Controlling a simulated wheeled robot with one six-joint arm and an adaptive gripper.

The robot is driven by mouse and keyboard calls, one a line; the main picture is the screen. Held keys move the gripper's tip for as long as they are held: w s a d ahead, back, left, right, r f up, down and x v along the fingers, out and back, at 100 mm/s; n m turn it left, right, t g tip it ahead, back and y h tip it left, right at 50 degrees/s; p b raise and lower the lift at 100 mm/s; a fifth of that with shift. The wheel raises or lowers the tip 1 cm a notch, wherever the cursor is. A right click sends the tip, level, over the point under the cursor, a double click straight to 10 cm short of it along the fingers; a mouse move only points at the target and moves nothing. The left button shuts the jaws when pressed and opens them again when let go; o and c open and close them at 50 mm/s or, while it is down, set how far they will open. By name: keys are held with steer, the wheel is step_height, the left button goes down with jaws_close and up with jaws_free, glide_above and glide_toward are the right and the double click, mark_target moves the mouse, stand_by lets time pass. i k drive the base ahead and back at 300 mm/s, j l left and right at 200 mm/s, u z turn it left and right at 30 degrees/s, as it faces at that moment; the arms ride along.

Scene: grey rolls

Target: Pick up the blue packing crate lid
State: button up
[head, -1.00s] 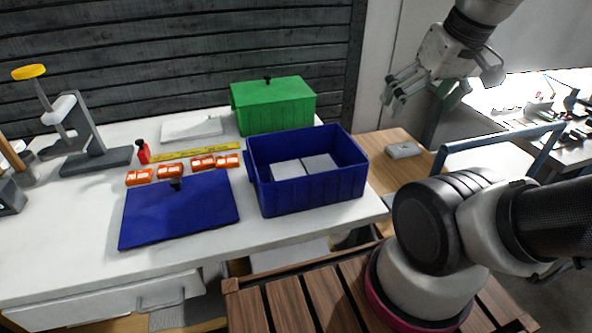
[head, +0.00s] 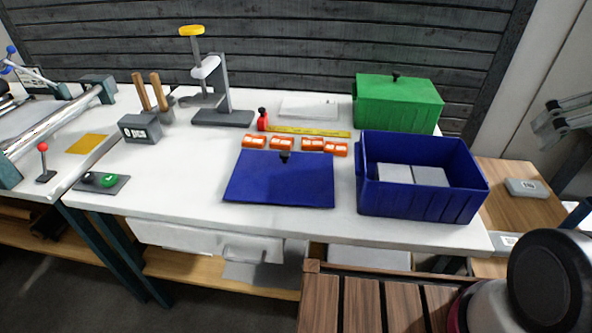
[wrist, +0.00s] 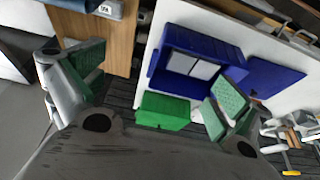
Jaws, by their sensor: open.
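The blue lid (head: 278,185) is a flat panel with a small dark knob (head: 285,156) near its far edge. It lies on the white table, left of the open blue crate (head: 420,210), which holds two grey-white blocks (head: 394,173). The lid also shows at the right in the wrist view (wrist: 272,78), partly hidden by a gripper finger. My gripper (head: 562,118) shows partly at the right edge of the head view, in the air and well apart from the lid. In the wrist view its two green-padded fingers (wrist: 150,92) are wide apart with nothing between them.
A lidded green crate (head: 398,104) stands behind the blue one. Several orange packs (head: 283,143), a yellow ruler (head: 310,131) and a red bottle (head: 262,119) lie or stand behind the lid. A grey stand (head: 222,95) is further left. Bare table lies left of the lid.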

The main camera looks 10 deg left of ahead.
mark_target(284, 176)
steer(key=i+j, duration=0.1)
steer(key=j, duration=1.6)
